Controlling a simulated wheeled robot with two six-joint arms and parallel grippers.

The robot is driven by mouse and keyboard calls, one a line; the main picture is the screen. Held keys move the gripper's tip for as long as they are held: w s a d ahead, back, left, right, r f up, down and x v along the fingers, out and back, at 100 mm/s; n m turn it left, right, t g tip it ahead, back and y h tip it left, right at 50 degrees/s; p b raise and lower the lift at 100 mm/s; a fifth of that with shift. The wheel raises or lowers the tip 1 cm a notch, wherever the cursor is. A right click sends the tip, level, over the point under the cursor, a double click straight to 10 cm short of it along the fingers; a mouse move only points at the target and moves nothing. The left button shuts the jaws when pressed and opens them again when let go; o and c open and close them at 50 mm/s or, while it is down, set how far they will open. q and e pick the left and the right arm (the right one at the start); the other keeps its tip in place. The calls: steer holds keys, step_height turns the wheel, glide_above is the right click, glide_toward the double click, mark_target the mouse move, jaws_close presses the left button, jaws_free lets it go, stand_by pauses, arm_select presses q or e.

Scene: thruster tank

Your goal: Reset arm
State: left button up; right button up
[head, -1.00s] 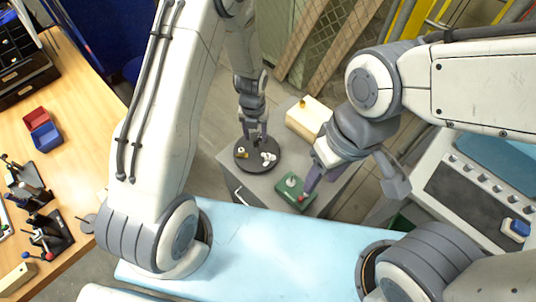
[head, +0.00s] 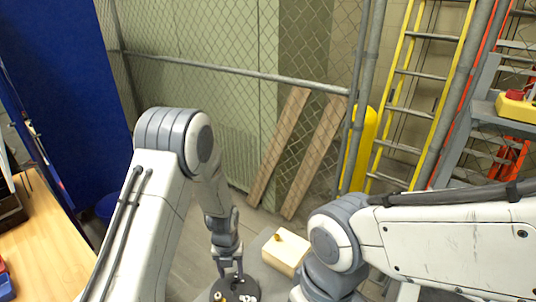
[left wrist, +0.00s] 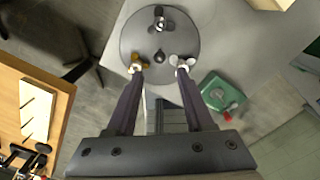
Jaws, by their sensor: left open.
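My left gripper (head: 230,272) hangs at the lower middle of the head view, above a dark round disc (head: 213,295). In the left wrist view its two fingers (left wrist: 160,71) are spread apart with nothing between the tips. They point at the disc (left wrist: 135,40), which carries a propeller-like part (left wrist: 159,22), a small dark knob (left wrist: 159,57), a brass-coloured part (left wrist: 139,58) and a white part (left wrist: 183,62). The last two lie close to the fingertips; contact cannot be told. My right arm shows at the right of the head view, but its gripper is out of frame.
A pale box (head: 285,252) stands behind the disc on the grey cabinet top. A green block with a red knob (left wrist: 221,92) is right of the disc. A wooden workbench (head: 45,235) is at the left. A mesh fence (head: 235,72) and yellow ladder (head: 404,95) stand behind.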

arm_select(q)
steer(key=s+d+r+n, duration=0.4)
steer(key=r+n, duration=0.3)
steer(key=r, duration=0.1)
steer(key=s+d+r+n, duration=0.4)
steer(key=s+r+n, duration=0.15)
steer(key=r, duration=0.25)
steer(key=s+r+n, duration=0.4)
steer(key=s+n, duration=0.3)
steer(key=s+r+n+h, duration=0.1)
steer(key=s+r+n, duration=0.3)
steer(key=s+n, duration=0.3)
steer(key=shift+d+n, duration=0.25)
steer(key=shift+n, duration=0.5)
steer(key=shift+s+d, duration=0.1)
